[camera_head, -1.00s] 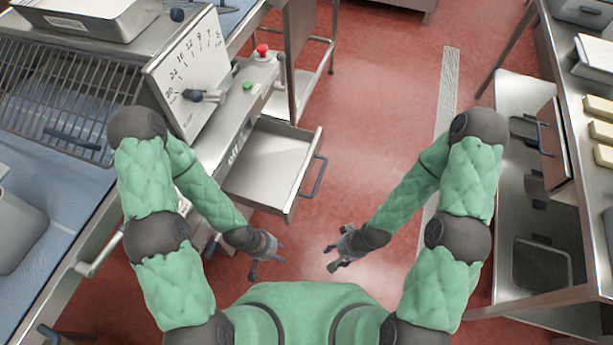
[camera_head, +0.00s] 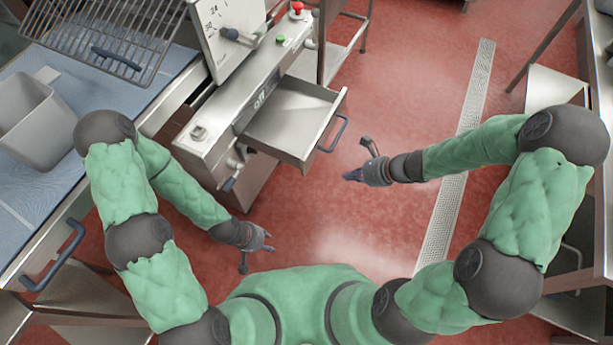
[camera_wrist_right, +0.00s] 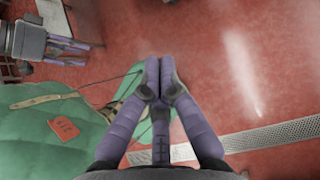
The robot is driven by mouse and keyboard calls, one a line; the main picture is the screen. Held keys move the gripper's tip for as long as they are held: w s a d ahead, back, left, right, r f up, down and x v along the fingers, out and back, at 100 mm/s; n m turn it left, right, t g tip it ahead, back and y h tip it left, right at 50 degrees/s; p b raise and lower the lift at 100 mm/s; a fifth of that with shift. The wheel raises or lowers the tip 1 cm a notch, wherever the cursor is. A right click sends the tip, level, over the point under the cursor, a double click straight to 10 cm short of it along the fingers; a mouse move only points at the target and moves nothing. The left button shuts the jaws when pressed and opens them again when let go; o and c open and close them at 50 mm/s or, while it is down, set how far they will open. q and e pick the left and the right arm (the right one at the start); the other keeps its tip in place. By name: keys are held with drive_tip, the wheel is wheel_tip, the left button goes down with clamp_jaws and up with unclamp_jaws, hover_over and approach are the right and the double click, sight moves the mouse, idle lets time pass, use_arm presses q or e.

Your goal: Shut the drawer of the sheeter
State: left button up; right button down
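The sheeter (camera_head: 205,135) is a steel machine with a dial panel, left of centre in the head view. Its shallow steel drawer (camera_head: 288,118) is pulled out towards the right and looks empty. The drawer's dark bar handle (camera_head: 338,134) is on its right-hand front. My left gripper (camera_head: 257,248) is open and empty, below the drawer in the picture.
A blue-topped counter (camera_head: 60,180) with a grey tub (camera_head: 30,125) and wire rack (camera_head: 110,35) is at left. A steel shelf unit (camera_head: 560,80) stands at right. Red floor (camera_head: 420,80) with a drain grate (camera_head: 470,105) is clear between.

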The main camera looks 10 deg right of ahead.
drive_tip(key=b, duration=0.5)
approach(307, 169)
wheel_tip(307, 169, down, 5)
drive_tip(key=w+a, duration=0.1)
drive_tip(key=a, duration=0.1)
drive_tip(key=shift+w+a+r+m+t, duration=0.3)
drive_tip(key=shift+w+a+m, duration=0.1)
drive_tip(key=shift+w+a, duration=0.1)
